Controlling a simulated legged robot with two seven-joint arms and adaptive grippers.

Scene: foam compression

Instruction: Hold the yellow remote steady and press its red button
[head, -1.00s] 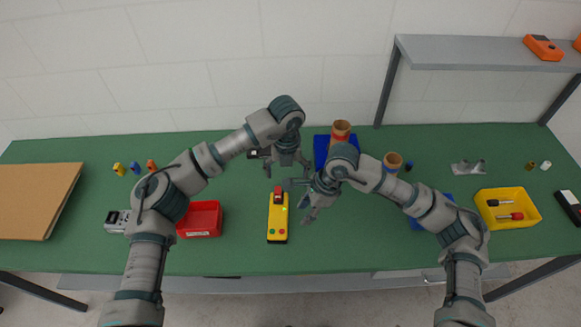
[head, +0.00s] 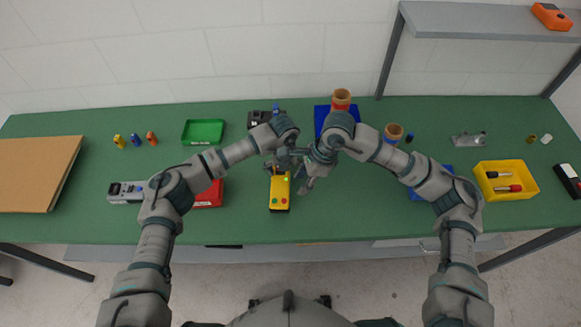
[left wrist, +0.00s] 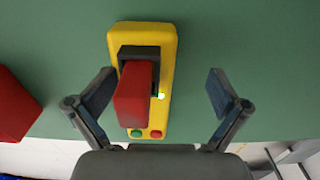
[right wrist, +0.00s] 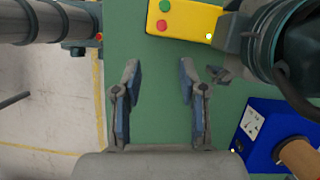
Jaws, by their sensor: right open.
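The yellow remote (head: 280,195) lies on the green table, its long side running front to back. The left wrist view shows the remote (left wrist: 150,40) with a raised red block (left wrist: 135,98) on a black base, a small lit light, a green button (left wrist: 137,133) and the red button (left wrist: 155,134). My left gripper (left wrist: 158,90) is open above the remote, one finger on either side of it, apart from it. My right gripper (right wrist: 160,70) is open and empty, just right of the remote. The right wrist view also shows the red button (right wrist: 162,26).
A red tray (head: 209,194) stands left of the remote, partly behind my left arm. A green tray (head: 203,131) is farther back. A blue box (right wrist: 262,132) is near my right gripper. A yellow tray (head: 506,190) with tools lies at the right. The table in front of the remote is clear.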

